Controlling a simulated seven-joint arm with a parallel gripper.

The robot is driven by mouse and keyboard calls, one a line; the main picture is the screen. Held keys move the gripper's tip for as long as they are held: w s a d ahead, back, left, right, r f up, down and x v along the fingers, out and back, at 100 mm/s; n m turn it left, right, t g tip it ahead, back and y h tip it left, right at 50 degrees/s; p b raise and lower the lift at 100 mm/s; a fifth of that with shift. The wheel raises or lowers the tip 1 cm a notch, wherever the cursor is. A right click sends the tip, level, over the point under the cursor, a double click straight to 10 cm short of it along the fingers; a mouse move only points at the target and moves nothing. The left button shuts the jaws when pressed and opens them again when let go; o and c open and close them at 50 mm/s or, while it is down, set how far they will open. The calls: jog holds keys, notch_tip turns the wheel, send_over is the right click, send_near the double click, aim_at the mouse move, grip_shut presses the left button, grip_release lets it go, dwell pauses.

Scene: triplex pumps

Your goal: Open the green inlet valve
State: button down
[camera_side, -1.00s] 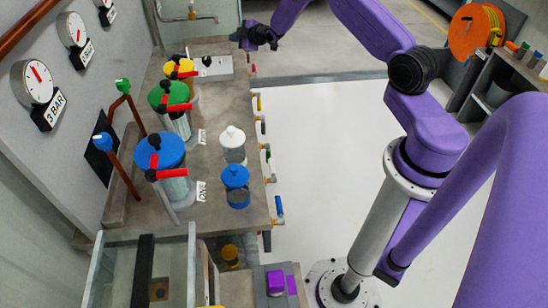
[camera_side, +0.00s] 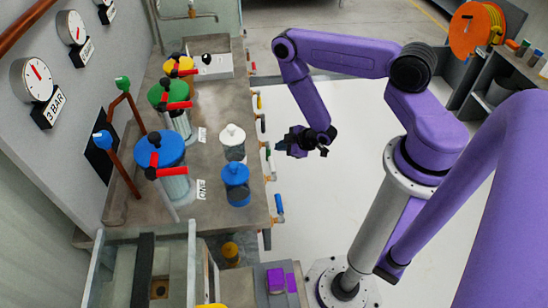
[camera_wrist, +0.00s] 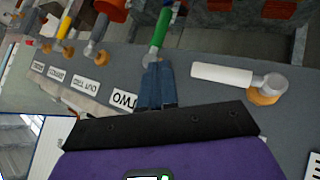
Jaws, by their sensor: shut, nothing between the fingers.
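The green-handled valve (camera_wrist: 160,30) is on the front of the bench. In the wrist view its handle points up the picture from a grey valve body, just beyond my fingertips. In the side view a little green of it shows at the bench's right edge (camera_side: 267,152). My gripper (camera_side: 281,146) is just right of that edge, near the green valve. In the wrist view my gripper (camera_wrist: 156,72) has its fingers together and empty, the tips close to the valve body. I cannot tell whether they touch it.
A white-handled valve (camera_wrist: 222,74) lies close to the right of my fingers in the wrist view. A label reading TWO (camera_wrist: 124,100) is beside the fingers. The blue-handled valve (camera_side: 279,206) is nearer the side camera. White floor right of the bench is clear.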

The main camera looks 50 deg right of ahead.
aim_at(268, 154)
jog(key=s+a+n+g, duration=0.2)
jog(key=s, duration=0.4)
jog(key=shift+s+a+r, duration=0.2)
jog(key=shift+s+r, duration=0.05)
jog(key=shift+r, duration=0.15)
jog(key=shift+f, duration=0.1)
jog(key=w+d+f, duration=0.1)
jog(key=w+f, duration=0.6)
jog(key=w, duration=0.2)
jog(key=shift+w+d+f, duration=0.2)
jog(key=shift+d+f, duration=0.15)
jog(key=shift+f, duration=0.05)
